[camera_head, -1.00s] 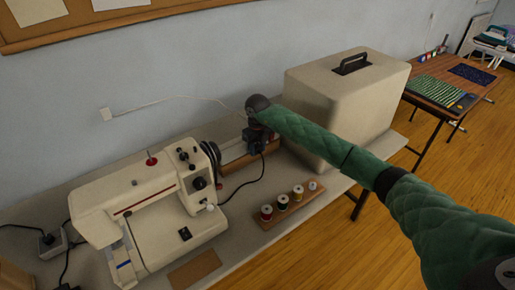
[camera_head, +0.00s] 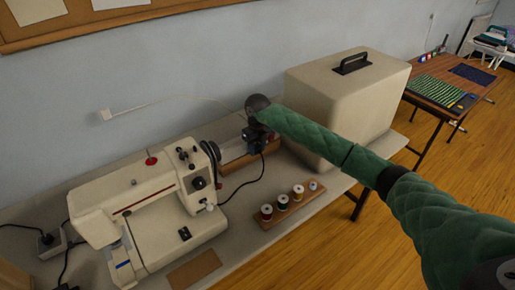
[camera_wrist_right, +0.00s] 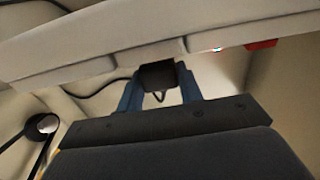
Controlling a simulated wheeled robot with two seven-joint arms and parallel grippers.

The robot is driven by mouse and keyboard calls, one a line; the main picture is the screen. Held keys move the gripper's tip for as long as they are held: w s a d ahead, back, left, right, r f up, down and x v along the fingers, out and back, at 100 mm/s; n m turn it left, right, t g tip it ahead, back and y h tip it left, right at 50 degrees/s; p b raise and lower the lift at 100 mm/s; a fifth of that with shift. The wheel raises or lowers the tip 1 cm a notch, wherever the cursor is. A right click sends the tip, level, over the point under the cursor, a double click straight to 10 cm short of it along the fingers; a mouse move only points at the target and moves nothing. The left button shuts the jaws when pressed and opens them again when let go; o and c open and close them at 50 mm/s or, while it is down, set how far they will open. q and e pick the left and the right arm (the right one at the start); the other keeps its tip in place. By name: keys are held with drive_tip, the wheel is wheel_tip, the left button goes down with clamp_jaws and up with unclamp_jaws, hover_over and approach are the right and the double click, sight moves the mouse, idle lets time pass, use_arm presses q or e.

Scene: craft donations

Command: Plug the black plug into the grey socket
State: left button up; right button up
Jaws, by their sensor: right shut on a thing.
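The black plug (camera_wrist_right: 158,74) is between the blue fingers of my right gripper (camera_wrist_right: 160,86) in the right wrist view, and the gripper is shut on it. In the head view my right gripper (camera_head: 257,142) is low over the table, between the sewing machine and the beige case. A black cord hangs from it and curves to the sewing machine (camera_head: 145,212). A grey socket box (camera_head: 50,246) sits at the table's left end, with a black plug and cord on it. Whether the held plug touches anything is hidden. My left gripper is not in view.
The beige case (camera_head: 335,110) stands close right of my gripper. A wooden rack with thread spools (camera_head: 290,205) lies in front. A wooden-edged tray (camera_head: 235,163) lies beside the gripper. A white cord runs from a wall plate (camera_head: 106,115) to behind my wrist.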

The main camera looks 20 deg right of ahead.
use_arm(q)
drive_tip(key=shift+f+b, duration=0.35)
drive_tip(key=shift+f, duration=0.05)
use_arm(e)
drive_tip(key=shift+w+a, duration=0.2)
drive_tip(key=shift+w, duration=0.35)
drive_tip(key=o, duration=0.9)
drive_tip(key=shift+o, duration=0.2)
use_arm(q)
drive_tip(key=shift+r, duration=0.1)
use_arm(e)
wheel_tip(320, 180, up, 8)
drive_tip(key=b, duration=0.2)
drive_tip(key=shift+f+b, duration=0.1)
drive_tip(key=shift+b, duration=0.3)
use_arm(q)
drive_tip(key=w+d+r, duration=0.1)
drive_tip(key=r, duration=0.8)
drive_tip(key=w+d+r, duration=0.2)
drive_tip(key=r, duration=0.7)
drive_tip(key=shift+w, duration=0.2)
